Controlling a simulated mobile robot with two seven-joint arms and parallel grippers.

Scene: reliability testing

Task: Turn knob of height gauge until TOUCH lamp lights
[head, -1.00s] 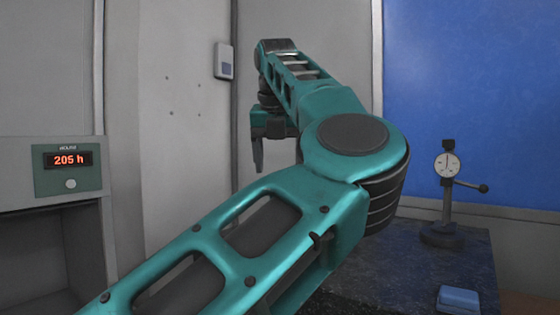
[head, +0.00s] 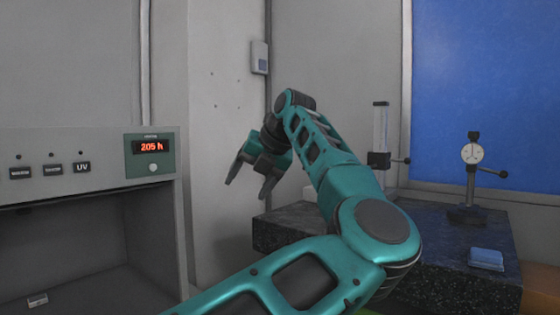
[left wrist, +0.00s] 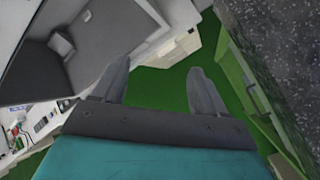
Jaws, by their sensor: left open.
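The height gauge (head: 380,135) appears to be the upright column with a dark slider on the granite plate (head: 455,245) in the head view. A small dark knob sticks out from its slider to the right. Its lower part is hidden behind my left arm. I cannot make out a TOUCH lamp. My left gripper (head: 250,188) is open and empty, pointing down left of the plate and clear of the gauge. In the left wrist view its two fingers (left wrist: 158,68) are spread over green floor. My right gripper is not in view.
A dial indicator on a stand (head: 470,165) and a blue block (head: 486,258) are on the plate's right side. A cabinet (head: 90,160) with a red "205 h" display (head: 151,147) stands at the left. My left arm crosses in front of the plate.

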